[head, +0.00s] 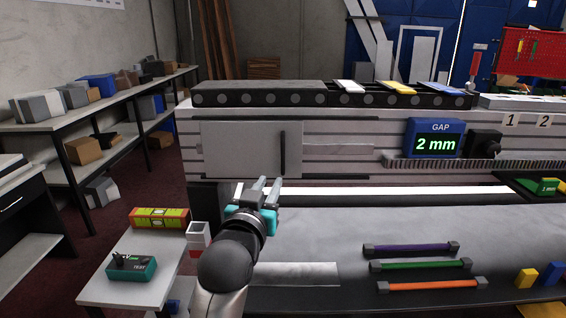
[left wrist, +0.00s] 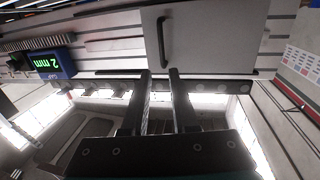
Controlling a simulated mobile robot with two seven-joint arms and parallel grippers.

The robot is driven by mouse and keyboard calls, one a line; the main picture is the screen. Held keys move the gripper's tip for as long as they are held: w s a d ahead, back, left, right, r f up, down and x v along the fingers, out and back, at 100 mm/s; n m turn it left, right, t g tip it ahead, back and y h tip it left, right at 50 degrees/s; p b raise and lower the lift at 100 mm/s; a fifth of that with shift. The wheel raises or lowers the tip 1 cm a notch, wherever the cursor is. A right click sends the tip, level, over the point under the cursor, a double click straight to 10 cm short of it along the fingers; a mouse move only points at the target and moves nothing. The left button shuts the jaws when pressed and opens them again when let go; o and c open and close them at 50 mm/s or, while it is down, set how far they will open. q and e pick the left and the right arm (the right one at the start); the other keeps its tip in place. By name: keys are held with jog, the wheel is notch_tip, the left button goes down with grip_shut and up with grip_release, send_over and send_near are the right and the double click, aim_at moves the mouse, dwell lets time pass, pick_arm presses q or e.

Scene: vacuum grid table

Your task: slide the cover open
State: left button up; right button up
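The cover is a flat light grey panel (head: 238,150) on the front of the slatted machine in the head view. A dark upright bar handle (head: 283,153) is near its right edge. In the left wrist view the cover (left wrist: 215,38) is at the top, with its handle (left wrist: 162,42) just beyond the fingertips. My left gripper (head: 268,182) is in front of and below the handle, apart from it. Its two fingers (left wrist: 160,73) stand apart with nothing between them. My right gripper is not in view.
Dark rails run above and below the cover. To its right are a slatted front and a GAP display (head: 436,138) reading 2 mm. Colored rods (head: 410,249) lie on the grey table (head: 330,225). A side table (head: 105,290) holds a level (head: 158,218) and a teal box (head: 132,267).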

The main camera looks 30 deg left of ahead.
aim_at(282, 154)
pick_arm(q)
jog(key=x, duration=0.5)
jog(key=b+x, duration=0.1)
jog(key=x, duration=0.4)
jog(key=b+x, duration=0.1)
jog(key=x, duration=0.4)
jog(key=shift+w+a+r, duration=0.1)
jog(key=shift+a+r, duration=0.15)
jog(key=shift+r, duration=0.1)
grip_shut()
dwell(1.0)
